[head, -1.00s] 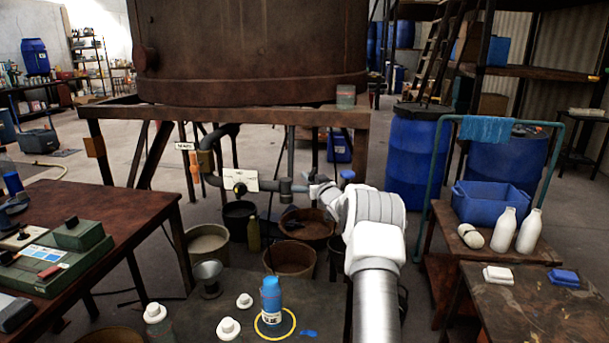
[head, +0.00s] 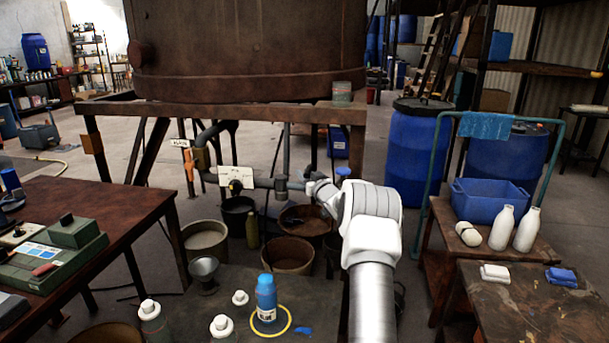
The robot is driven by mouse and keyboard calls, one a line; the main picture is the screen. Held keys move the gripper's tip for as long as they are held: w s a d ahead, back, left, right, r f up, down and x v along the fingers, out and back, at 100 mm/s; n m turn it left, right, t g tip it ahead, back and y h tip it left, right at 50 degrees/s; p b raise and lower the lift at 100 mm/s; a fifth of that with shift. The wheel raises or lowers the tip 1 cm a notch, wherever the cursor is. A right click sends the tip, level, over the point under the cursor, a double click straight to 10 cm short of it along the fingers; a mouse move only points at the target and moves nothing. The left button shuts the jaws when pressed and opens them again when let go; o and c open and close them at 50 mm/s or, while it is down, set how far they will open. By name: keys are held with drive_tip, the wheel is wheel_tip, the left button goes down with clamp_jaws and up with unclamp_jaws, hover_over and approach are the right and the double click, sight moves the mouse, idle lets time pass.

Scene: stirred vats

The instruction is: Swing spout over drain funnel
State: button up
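A grey pipe with a valve and a white tag (head: 235,179) runs below the big rusty vat (head: 250,50). Its right end (head: 281,187) seems to be the spout, above a brown tub (head: 305,221). A grey metal funnel (head: 204,270) stands on the low bench at the front, left of my arm; I cannot tell if it is the drain funnel. My gripper (head: 313,186) is at the pipe's right end, partly hidden by my own wrist. I cannot tell whether its fingers touch the pipe or are open or shut.
Several tubs and buckets stand below the pipe, including a pale one (head: 205,243). A blue bottle (head: 265,297) and white-capped bottles stand on the low bench (head: 190,310). A brown table (head: 100,215) is at left. A side table with a blue crate (head: 490,200) is at right.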

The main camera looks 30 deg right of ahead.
drive_tip(key=shift+o, duration=1.1)
drive_tip(key=s+a+p, duration=0.2)
drive_tip(key=s+a, duration=0.1)
drive_tip(key=s, duration=1.4)
drive_tip(key=shift+a, duration=0.2)
